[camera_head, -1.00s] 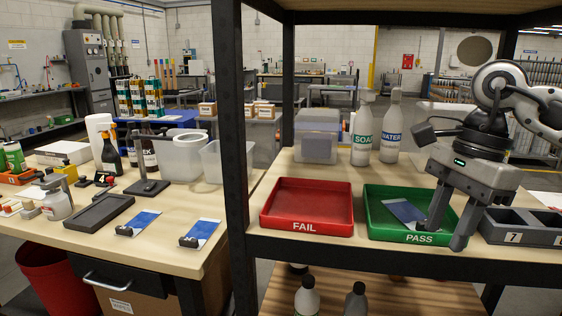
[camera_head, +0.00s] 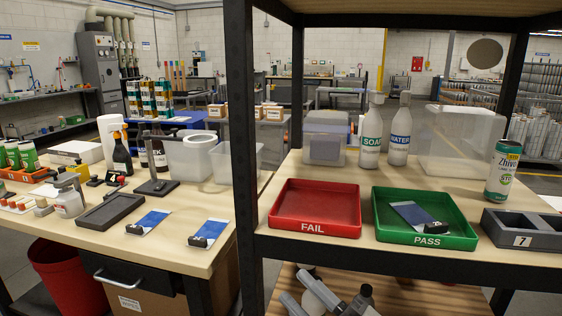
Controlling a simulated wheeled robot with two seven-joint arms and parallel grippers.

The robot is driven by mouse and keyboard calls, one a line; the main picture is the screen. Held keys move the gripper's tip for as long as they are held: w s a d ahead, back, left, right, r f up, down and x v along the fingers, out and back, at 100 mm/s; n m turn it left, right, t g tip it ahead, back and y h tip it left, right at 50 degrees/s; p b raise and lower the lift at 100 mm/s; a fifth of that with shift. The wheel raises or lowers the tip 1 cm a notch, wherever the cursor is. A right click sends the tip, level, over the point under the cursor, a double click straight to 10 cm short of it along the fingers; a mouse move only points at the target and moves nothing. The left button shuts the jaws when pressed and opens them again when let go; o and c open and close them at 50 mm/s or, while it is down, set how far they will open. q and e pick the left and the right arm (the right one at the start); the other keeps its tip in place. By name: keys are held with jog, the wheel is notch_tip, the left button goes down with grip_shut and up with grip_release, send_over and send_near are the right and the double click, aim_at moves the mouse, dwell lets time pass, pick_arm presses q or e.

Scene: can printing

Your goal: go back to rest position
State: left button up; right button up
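My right gripper (camera_head: 293,284) shows low at the bottom of the head view, in front of the lower shelf. Its two grey fingers are apart with nothing seen between them; its body is cut off by the frame edge. My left gripper is out of view. A blue and white card with a black clip (camera_head: 414,213) lies in the green PASS tray (camera_head: 455,242), and no gripper touches it. The red FAIL tray (camera_head: 280,222) beside it is empty.
A can (camera_head: 502,172) stands behind a grey numbered holder (camera_head: 495,241) at right. Soap (camera_head: 371,140) and water (camera_head: 399,138) bottles stand behind the trays. A black shelf post (camera_head: 240,140) rises at left. Two clipped cards (camera_head: 148,221) lie on the left table (camera_head: 100,235).

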jog(key=s+d+f+m+g+h, duration=0.1)
jog(key=s+d+f+m+h, duration=0.2)
jog(key=f+m, duration=0.3)
jog(key=s+d+f+m+g+h, duration=0.2)
jog(key=s+d+f+m+h, duration=0.2)
jog(key=f, duration=0.7)
jog(key=s+d+f+m+g+h, duration=0.1)
jog(key=s+d+f+m+h, duration=0.3)
jog(key=f+m, duration=0.5)
jog(key=s+h, duration=0.2)
jog(key=s, duration=0.1)
jog(key=shift+s+d+f+m+g+h, duration=0.2)
jog(key=shift+f+m+g+h, duration=0.1)
jog(key=shift+m+g, duration=0.1)
